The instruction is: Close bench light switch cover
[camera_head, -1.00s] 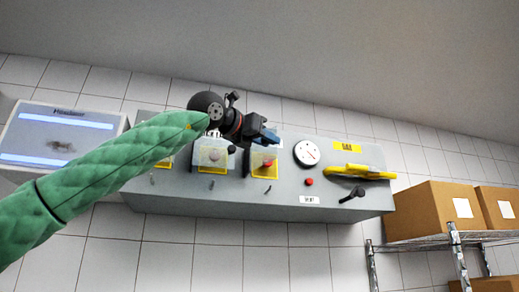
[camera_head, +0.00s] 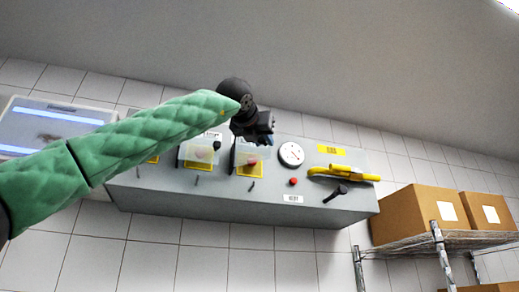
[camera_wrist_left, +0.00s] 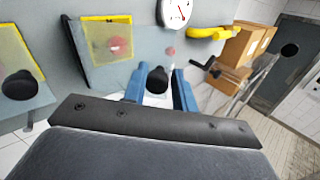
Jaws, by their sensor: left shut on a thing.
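A clear switch cover (camera_head: 246,156) is over a red button (camera_head: 252,162) in a yellow frame on the grey wall box. In the left wrist view the clear cover (camera_wrist_left: 100,72) spans in front of the red button (camera_wrist_left: 116,45). My left gripper (camera_wrist_left: 158,88) has its blue fingers shut on the cover's round black knob (camera_wrist_left: 157,80). In the head view the gripper (camera_head: 266,138) is at the cover's upper right, and its fingertips are mostly hidden. I cannot tell exactly how far the cover stands off the box. The switch labels are unreadable. My right gripper is out of view.
Another clear cover (camera_head: 197,153) with a black knob is just left. A dial (camera_head: 291,154), a small red button (camera_head: 293,182), a yellow handle (camera_head: 345,174) and a black lever (camera_head: 336,192) are on the right. Cardboard boxes (camera_head: 412,212) stand on a wire shelf at right.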

